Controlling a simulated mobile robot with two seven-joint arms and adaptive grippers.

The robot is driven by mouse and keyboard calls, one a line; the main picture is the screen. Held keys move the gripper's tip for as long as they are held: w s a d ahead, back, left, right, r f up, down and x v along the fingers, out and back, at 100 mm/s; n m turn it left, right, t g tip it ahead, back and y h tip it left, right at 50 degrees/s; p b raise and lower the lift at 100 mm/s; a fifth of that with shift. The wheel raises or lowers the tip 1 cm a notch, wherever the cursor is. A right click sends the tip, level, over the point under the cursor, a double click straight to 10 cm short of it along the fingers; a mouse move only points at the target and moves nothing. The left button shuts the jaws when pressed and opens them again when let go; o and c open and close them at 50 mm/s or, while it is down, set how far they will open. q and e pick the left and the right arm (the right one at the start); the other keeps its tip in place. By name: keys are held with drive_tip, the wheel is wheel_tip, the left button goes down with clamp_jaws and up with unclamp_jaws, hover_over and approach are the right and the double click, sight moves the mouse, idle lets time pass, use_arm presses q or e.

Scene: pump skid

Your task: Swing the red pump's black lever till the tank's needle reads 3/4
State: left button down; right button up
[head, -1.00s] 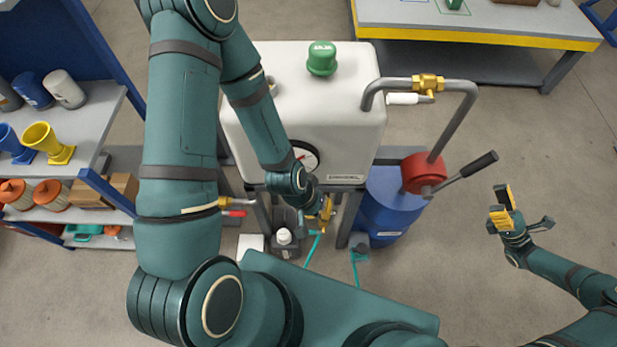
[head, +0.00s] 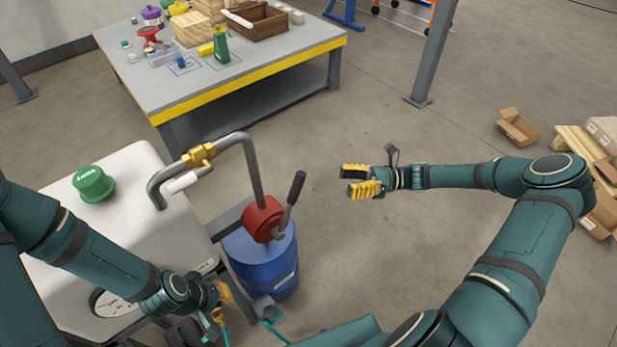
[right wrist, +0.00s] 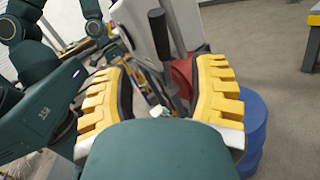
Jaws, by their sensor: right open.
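The red pump (head: 262,219) sits on a blue drum, and its black lever (head: 296,188) slants up to the right. My right gripper (head: 350,181) is open and empty, right of the lever and apart from it, fingers pointing toward it. In the right wrist view the lever grip (right wrist: 160,38) shows beyond and between the open yellow fingers (right wrist: 160,92). The white tank (head: 60,240) stands at left. Its gauge (head: 104,301) is partly hidden by my left arm, and its needle cannot be read. My left gripper (head: 222,304) is by the tank's front; its jaws are unclear.
A grey pipe (head: 252,170) with a brass valve (head: 199,155) arches from tank to pump. The blue drum (head: 262,262) stands below the pump. A yellow-edged workbench (head: 250,85) is behind. Open floor lies right of the lever; cartons (head: 519,128) are farther right.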

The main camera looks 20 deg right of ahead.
sight(296, 187)
drive_tip(key=shift+g+h, duration=0.3)
drive_tip(key=shift+h, duration=0.2)
drive_tip(key=w+a, duration=0.1)
drive_tip(key=a, duration=0.3)
drive_tip(key=a+b, duration=0.1)
drive_tip(key=a, duration=0.4)
drive_tip(key=w+a+b, duration=0.1)
drive_tip(key=a, duration=0.3)
drive_tip(key=shift+w+a+r, duration=0.15)
drive_tip(key=shift+w+r, duration=0.1)
drive_tip(key=shift+w, duration=0.05)
use_arm(q)
drive_tip(key=shift+x, duration=1.15)
drive_tip(key=shift+w, duration=0.2)
use_arm(e)
clamp_jaws()
